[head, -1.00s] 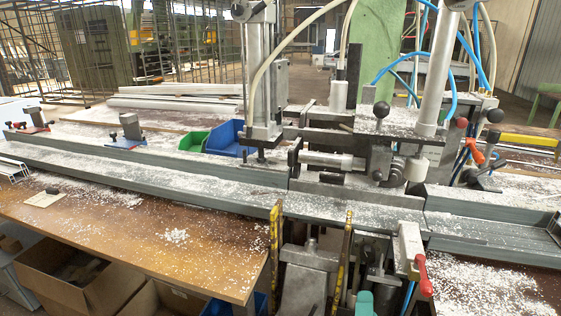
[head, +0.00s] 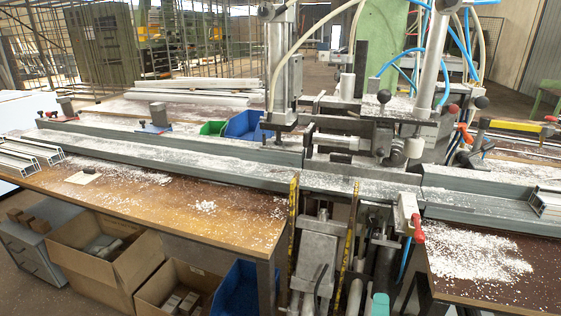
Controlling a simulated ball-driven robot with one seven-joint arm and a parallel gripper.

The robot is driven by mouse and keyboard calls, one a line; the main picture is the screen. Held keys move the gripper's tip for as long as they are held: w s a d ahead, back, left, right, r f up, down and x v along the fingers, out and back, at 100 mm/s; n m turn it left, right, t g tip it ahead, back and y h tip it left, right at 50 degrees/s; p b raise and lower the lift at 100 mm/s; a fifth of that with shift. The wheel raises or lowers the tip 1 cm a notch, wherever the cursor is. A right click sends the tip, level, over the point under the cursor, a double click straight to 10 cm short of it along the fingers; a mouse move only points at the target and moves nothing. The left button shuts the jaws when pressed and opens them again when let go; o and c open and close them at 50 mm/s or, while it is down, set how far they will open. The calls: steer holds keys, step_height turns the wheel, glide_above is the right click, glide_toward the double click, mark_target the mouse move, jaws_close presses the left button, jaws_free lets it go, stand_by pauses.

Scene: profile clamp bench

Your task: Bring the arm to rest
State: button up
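My arm and gripper do not show in the head view, so I cannot see how the arm is held or whether the gripper is open. The profile clamp bench (head: 200,162) runs across the view, with a long grey rail dusted in white chips. A clamp unit with a metal cylinder (head: 340,142) and dark ball knobs stands right of the middle. A red-handled lever (head: 417,228) sits at the bench's front edge.
Cut profiles (head: 28,156) lie at the left end. A wooden worktop (head: 150,205) is in front. Open cardboard boxes (head: 105,268) and a blue bin (head: 237,290) stand below it. Another blue bin (head: 243,125) is behind the rail. Chips cover the right worktop (head: 475,255).

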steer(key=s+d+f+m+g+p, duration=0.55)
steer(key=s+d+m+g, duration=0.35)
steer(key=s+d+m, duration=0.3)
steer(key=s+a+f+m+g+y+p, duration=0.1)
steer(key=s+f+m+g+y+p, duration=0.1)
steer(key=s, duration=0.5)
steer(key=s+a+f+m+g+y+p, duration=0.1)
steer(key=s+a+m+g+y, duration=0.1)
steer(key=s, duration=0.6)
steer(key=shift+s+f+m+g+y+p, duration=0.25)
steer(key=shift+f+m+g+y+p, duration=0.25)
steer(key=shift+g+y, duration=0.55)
